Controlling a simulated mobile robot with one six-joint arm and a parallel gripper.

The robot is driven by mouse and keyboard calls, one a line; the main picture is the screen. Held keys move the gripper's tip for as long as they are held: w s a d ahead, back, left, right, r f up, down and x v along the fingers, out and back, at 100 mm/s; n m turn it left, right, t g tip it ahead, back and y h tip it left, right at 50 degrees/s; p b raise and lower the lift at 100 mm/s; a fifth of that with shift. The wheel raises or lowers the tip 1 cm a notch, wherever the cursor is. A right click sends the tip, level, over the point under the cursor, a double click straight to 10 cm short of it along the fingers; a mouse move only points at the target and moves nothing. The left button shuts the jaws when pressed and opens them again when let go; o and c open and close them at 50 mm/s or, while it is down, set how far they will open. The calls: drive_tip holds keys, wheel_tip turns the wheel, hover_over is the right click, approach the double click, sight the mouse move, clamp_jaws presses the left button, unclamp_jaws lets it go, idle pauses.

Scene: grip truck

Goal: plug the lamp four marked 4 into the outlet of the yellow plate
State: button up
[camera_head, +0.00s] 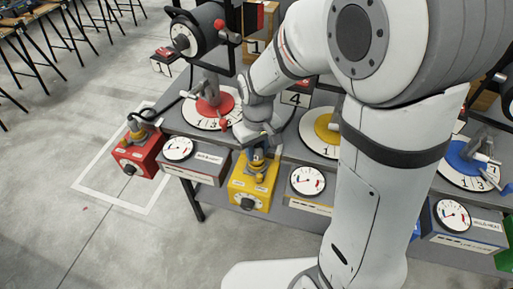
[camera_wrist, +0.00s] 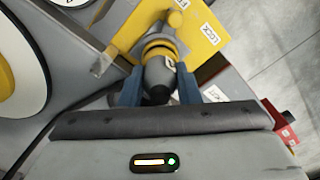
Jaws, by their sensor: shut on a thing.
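My gripper (camera_wrist: 160,92) is shut on a grey plug (camera_wrist: 158,70) with a yellow band, a dark rear end and a partly hidden mark. The plug is over the yellow outlet box (camera_wrist: 208,38), which carries a label reading LOCK. I cannot tell whether the plug is fully seated. In the head view my gripper (camera_head: 258,142) is above the yellow box (camera_head: 247,196) at the bench's front edge. A sign marked 4 (camera_head: 296,98) stands behind. A round yellow plate (camera_head: 325,127) lies to the right, partly hidden by my arm; it also shows in the wrist view (camera_wrist: 18,75).
A red outlet box (camera_head: 136,160) with a plug and dark cable is at left. Gauge boxes (camera_head: 190,158) (camera_head: 308,184) flank the yellow box. A red round plate (camera_head: 212,106) and blue round plate (camera_head: 466,166) lie on the bench. Open floor (camera_head: 90,240) is at front left.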

drive_tip(key=shift+f+b, duration=0.35)
drive_tip(key=shift+f, duration=0.15)
drive_tip(key=o, duration=1.5)
drive_tip(key=shift+c, duration=0.2)
drive_tip(key=shift+r, duration=0.15)
drive_tip(key=shift+r+p, duration=1.95)
drive_tip(key=shift+r, duration=0.45)
drive_tip(key=s+d+r+m+t, duration=0.2)
drive_tip(key=s+d+r+m, duration=0.3)
drive_tip(key=s+d+r, duration=0.5)
drive_tip(key=shift+s+d+m+t, duration=0.3)
drive_tip(key=shift+s+d, duration=0.85)
